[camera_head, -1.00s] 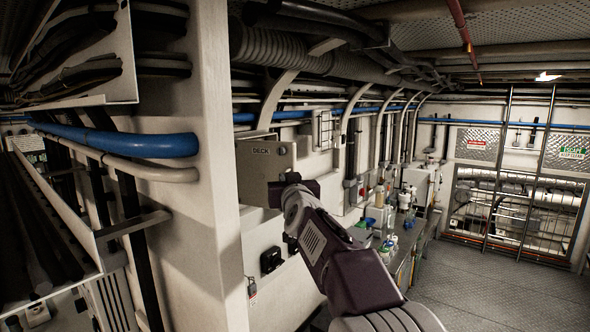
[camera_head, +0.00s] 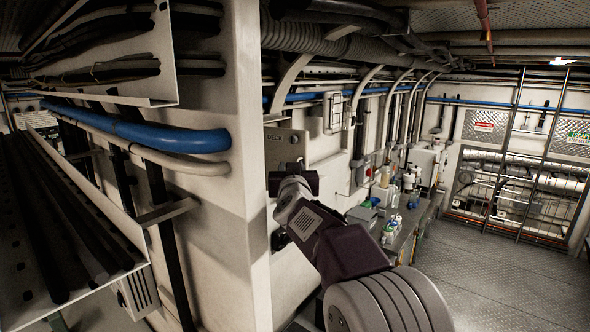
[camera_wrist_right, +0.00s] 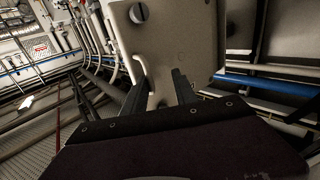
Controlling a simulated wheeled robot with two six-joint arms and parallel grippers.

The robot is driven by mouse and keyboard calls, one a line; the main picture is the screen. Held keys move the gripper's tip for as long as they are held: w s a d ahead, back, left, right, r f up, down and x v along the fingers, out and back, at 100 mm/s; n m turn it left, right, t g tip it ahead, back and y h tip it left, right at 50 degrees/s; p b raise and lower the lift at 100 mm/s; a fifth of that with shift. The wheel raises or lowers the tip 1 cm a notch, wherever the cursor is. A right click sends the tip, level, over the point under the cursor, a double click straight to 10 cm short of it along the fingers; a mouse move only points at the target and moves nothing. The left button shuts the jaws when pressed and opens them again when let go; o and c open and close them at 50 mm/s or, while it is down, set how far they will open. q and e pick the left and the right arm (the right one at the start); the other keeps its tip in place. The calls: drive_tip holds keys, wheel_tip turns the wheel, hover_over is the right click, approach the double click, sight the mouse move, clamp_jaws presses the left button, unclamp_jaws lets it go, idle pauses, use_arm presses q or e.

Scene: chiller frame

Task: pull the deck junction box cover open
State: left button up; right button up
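The junction box cover (camera_head: 287,145) is a beige panel lettered "DECK" in the head view, partly hidden by the pillar and my right gripper. My right gripper (camera_head: 295,178) is at its lower edge there. My left gripper is not in view.
A beige pillar (camera_head: 240,190) stands close on the left, beside a shelf rack with cables and a blue pipe (camera_head: 150,132). A counter (camera_head: 405,225) with bottles stands beyond my right arm. The floor (camera_head: 490,270) at the right is clear.

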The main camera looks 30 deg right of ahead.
drive_tip(key=b+v, duration=0.1)
drive_tip(key=v, duration=0.8)
idle(0.4)
drive_tip(key=shift+d+f, duration=0.1)
